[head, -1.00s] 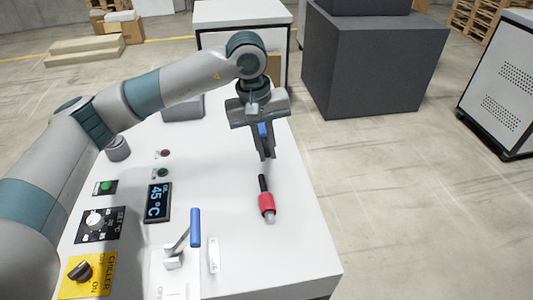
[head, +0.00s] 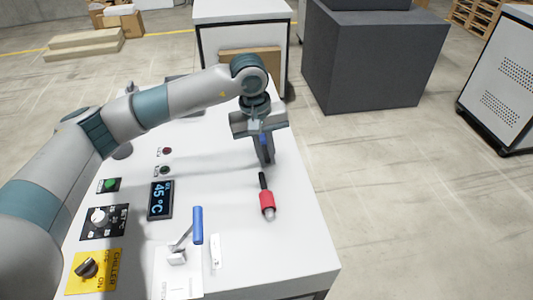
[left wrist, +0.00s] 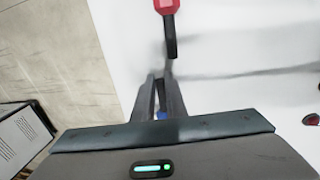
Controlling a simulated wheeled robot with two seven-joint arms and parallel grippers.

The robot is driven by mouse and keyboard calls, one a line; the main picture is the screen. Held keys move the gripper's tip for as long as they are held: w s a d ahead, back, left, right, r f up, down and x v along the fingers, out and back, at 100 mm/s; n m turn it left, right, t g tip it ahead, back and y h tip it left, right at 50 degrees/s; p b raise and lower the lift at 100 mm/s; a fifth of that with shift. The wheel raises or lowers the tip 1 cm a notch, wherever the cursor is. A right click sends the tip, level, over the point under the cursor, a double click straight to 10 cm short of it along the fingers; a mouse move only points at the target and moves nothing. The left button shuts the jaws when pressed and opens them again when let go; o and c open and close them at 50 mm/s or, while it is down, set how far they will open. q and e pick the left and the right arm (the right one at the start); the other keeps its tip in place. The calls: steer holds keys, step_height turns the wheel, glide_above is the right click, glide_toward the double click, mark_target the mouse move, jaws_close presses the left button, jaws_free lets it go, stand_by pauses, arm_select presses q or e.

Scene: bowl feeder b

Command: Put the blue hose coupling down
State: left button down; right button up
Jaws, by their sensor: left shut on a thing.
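My left gripper (head: 265,160) points down over the far right part of the white table (head: 300,235). It is shut on the blue hose coupling (head: 263,138), which is mostly hidden between the fingers. In the left wrist view, only a small blue bit of the coupling (left wrist: 161,115) shows between the fingers (left wrist: 160,90). I cannot tell whether the coupling touches the table. My right gripper is not in view.
A red coupling with a black stem (head: 267,203) lies on the table just in front of the gripper. A blue-handled lever (head: 197,226), a temperature display (head: 160,200) and a yellow chiller switch panel (head: 93,271) stand to the left. The table's right edge is close.

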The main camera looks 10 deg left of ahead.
arm_select(q)
steer(key=shift+f, duration=0.35)
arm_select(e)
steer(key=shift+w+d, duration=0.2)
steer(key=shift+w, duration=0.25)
arm_select(q)
steer(key=c, duration=1.8)
jaws_free()
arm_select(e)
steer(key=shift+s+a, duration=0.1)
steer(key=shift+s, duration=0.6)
